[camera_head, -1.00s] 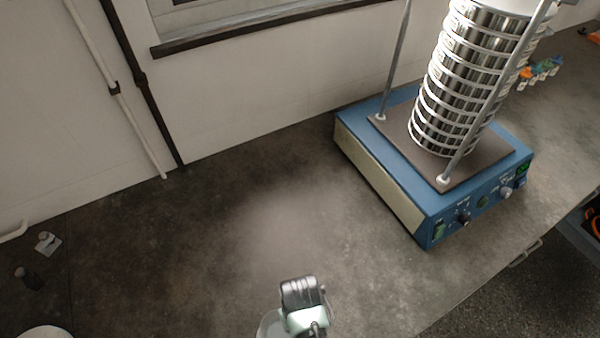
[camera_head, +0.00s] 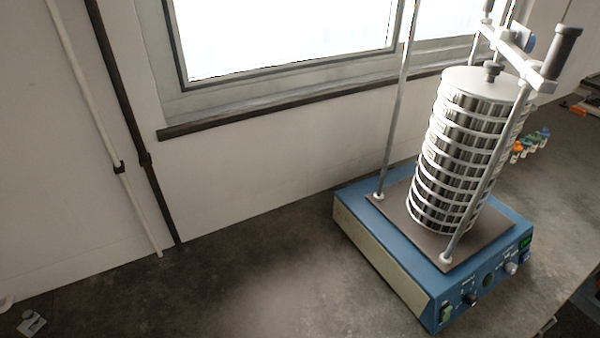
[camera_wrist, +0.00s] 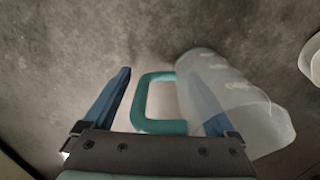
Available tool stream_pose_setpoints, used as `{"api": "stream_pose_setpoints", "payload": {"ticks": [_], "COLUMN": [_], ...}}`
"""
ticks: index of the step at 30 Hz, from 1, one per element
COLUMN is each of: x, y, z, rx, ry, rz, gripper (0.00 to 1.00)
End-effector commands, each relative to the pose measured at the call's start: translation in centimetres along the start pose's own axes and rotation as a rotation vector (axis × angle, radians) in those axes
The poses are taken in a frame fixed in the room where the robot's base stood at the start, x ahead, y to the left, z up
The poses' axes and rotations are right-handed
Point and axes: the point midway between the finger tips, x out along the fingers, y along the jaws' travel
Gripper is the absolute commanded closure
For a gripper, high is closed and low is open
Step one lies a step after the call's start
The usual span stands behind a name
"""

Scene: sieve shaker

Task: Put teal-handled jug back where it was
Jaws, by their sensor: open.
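The teal-handled jug shows in the wrist view as a translucent whitish body (camera_wrist: 225,95) with a teal loop handle (camera_wrist: 143,100). It appears to stand on the dark worktop (camera_wrist: 90,40). My gripper (camera_wrist: 168,95) is open, with its blue fingers on either side of the handle. The left finger is clear of the handle. The right finger overlaps the jug body and is partly obscured there. I cannot tell whether either finger touches the jug. Neither the jug nor my gripper shows in the head view.
A blue sieve shaker (camera_head: 385,245) with a tall stack of metal sieves (camera_head: 462,150) stands at the right. Small coloured bottles (camera_head: 530,145) stand behind it. A pale rounded object (camera_wrist: 312,60) is at the wrist view's right edge.

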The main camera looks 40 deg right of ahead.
Motion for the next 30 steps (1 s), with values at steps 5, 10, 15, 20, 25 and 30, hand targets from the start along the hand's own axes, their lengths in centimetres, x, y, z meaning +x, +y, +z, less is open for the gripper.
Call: {"api": "stream_pose_setpoints", "payload": {"ticks": [5,10,15,20,25,30], "x": [-2.2,-5.8,-9.2,-11.2,-12.1,-12.1], "y": [0.0,0.0,0.0,0.0,0.0,0.0], "z": [-0.1,-0.2,-0.1,-0.1,0.0,0.0], "rx": [-0.001,0.0,-0.001,0.0,0.0,0.0], "ry": [0.003,0.006,0.004,0.003,0.0,0.0], "rz": [0.001,0.001,0.001,0.001,0.0,0.0], "gripper": [0.09,0.09,0.09,0.09,0.09,0.09]}}
